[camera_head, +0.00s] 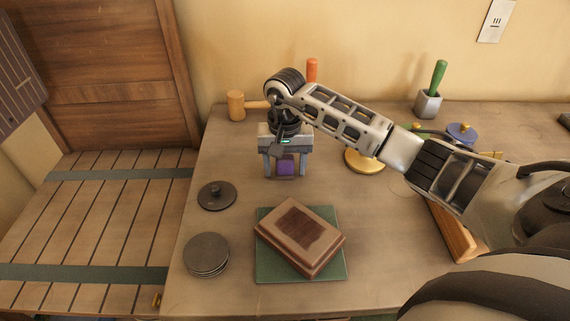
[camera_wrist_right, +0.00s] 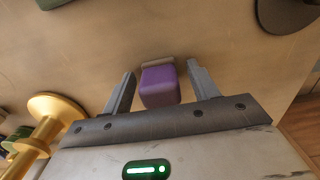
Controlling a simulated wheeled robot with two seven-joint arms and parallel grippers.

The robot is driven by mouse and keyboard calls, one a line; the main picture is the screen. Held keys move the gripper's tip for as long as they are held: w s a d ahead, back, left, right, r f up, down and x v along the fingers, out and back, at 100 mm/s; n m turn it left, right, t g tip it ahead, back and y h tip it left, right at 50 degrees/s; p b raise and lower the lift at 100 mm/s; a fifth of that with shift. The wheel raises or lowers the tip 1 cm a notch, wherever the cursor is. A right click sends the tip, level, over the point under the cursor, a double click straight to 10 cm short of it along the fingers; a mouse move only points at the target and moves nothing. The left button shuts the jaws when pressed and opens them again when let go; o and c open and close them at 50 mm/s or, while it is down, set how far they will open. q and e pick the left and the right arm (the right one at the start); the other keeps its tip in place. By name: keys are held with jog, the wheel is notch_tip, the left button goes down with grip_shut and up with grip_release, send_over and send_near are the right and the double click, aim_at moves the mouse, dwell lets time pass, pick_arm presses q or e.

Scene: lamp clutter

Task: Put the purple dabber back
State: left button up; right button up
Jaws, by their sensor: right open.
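The purple dabber (camera_head: 285,168) is on the table below my right gripper (camera_head: 286,172), at the left-middle of the bench. In the right wrist view, its purple block (camera_wrist_right: 160,87) with a tan piece at its far end lies between the two spread fingers of the right gripper (camera_wrist_right: 160,88). The fingers are open, one on each side, with gaps showing. An orange handle (camera_head: 312,70) stands behind my arm, its lower part hidden. A green handle (camera_head: 438,75) stands upright in a grey holder (camera_head: 428,104) at the back right. My left gripper is not in view.
A brown box (camera_head: 300,237) rests on a green mat (camera_head: 265,271) in front. A dark lid (camera_head: 216,196) and stacked grey discs (camera_head: 206,254) are at left.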

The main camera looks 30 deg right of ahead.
aim_at(285, 158)
notch_tip(285, 158, up, 12)
jog(key=shift+r, duration=0.1)
dwell(0.7)
